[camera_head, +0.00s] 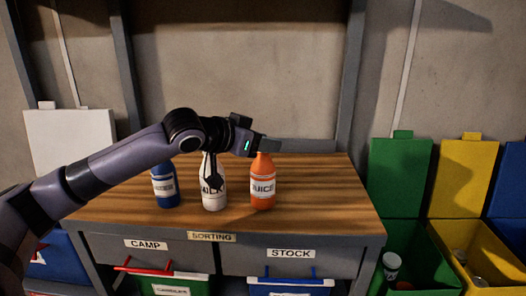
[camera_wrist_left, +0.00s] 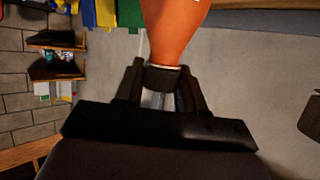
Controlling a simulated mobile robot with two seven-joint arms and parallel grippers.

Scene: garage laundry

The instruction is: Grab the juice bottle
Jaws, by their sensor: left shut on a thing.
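The orange juice bottle (camera_head: 263,184) stands upright at the right of the bottles on the wooden sorting table, its label reading JUICE. My left gripper (camera_head: 263,147) reaches over from the left and is shut on the bottle's top. In the left wrist view, the orange bottle (camera_wrist_left: 174,30) narrows to a neck between the two fingers of my left gripper (camera_wrist_left: 161,76). I cannot tell whether the bottle is lifted off the table. My right gripper is not in view.
A white milk bottle (camera_head: 214,192) stands just left of the juice, and a blue bottle (camera_head: 165,186) farther left. The wooden table (camera_head: 318,190) is clear to the right. Green (camera_head: 415,262) and yellow (camera_head: 478,262) open bins stand right of the table.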

